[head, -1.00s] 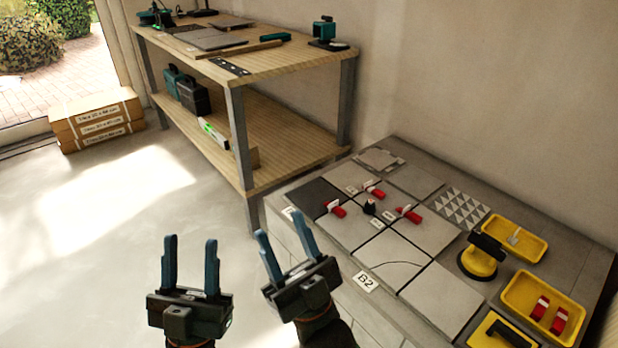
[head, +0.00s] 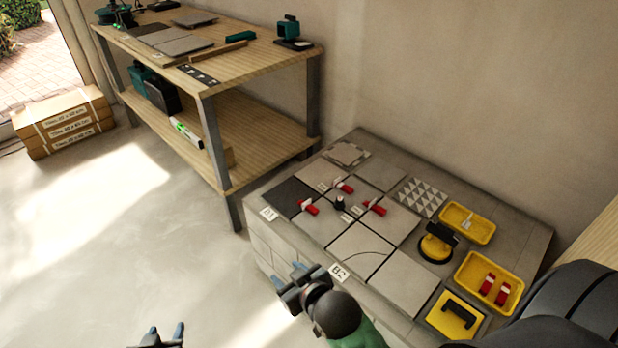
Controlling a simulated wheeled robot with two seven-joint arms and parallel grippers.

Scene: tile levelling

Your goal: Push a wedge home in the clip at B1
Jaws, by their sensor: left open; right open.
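Several grey tiles lie on a low raised platform, with a B2 card (head: 339,272) at its front edge and another card (head: 268,213), its print too small to be sure of, at the left corner. Red wedges stand at the tile joints: a left wedge (head: 308,207), a back wedge (head: 344,187) and a right wedge (head: 374,207). How far each sits in its clip is too small to tell. My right gripper (head: 289,274) is open and empty, in front of the platform's near edge. My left gripper (head: 165,334) is open, partly cut off at the bottom edge, away from the platform.
A black knob (head: 339,203) stands among the wedges. A yellow tray (head: 462,276) holds two red wedges; another yellow tray (head: 484,235) lies behind. A wooden workbench (head: 262,65) stands behind left.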

